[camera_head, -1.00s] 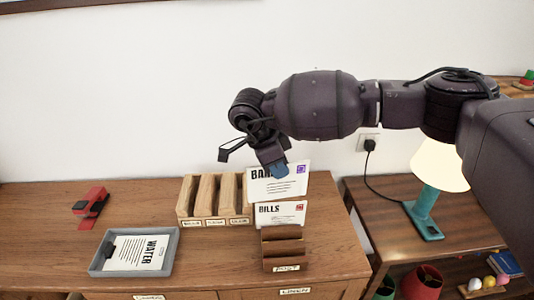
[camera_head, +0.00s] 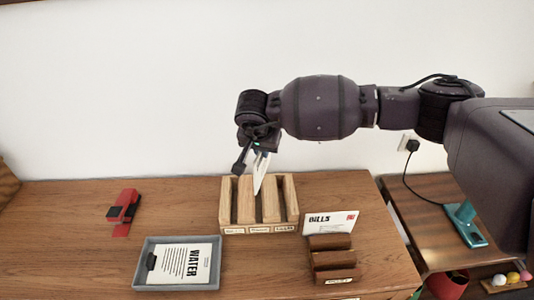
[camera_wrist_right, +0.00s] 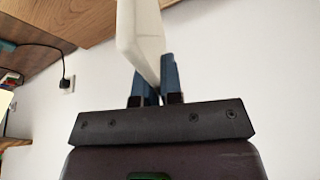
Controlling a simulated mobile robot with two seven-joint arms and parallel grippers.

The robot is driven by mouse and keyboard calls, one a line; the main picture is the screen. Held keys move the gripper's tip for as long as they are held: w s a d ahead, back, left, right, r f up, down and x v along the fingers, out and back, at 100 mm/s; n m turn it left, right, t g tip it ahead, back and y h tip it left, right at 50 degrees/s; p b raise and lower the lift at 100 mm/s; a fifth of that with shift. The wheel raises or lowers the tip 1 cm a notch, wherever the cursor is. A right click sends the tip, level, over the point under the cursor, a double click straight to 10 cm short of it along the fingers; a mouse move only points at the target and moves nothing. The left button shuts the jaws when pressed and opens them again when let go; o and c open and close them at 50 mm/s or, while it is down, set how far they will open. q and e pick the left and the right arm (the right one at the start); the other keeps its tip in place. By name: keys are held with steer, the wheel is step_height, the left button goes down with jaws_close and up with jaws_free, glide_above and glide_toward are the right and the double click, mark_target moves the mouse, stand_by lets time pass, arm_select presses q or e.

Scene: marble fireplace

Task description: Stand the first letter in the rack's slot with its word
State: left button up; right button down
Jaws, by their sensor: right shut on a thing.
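My right gripper (camera_head: 262,148) is shut on a white letter (camera_head: 262,172), seen nearly edge-on, above the light wooden rack (camera_head: 229,229). In the right wrist view the letter (camera_wrist_right: 140,35) stands between the blue fingertips (camera_wrist_right: 154,85); its printed word is turned out of sight. The rack has several slots with small labels on its front, too small to read surely. The letter's lower end overlaps the rack in the head view; I cannot tell whether it is inside a slot. My left gripper is not in view.
A letter marked BILLS (camera_head: 343,222) stands in a dark stepped holder (camera_head: 333,259) right of the rack. A grey tray (camera_head: 140,272) holds a WATER sheet (camera_head: 192,263). A red and black object (camera_head: 124,210) lies at left. Bare tabletop (camera_head: 60,235) lies at far left.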

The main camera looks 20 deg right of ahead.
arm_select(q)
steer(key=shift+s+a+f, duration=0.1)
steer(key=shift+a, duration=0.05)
arm_select(e)
steer(key=n, duration=0.2)
steer(key=w+a+n+y, duration=0.1)
steer(key=shift+w+a+r+n+t, duration=0.1)
steer(key=shift+w+r+n+t, duration=0.05)
steer(key=shift+n+t, duration=0.25)
arm_select(q)
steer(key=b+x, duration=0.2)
steer(key=b, duration=0.1)
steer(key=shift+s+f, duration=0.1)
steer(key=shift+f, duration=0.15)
arm_select(e)
step_height(320, 180, down, 9)
steer(key=shift+r, duration=0.15)
arm_select(q)
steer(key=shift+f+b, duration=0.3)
steer(key=shift+b, duration=0.2)
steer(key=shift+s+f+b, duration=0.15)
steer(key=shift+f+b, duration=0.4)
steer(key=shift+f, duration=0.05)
arm_select(e)
steer(key=shift+f, duration=0.55)
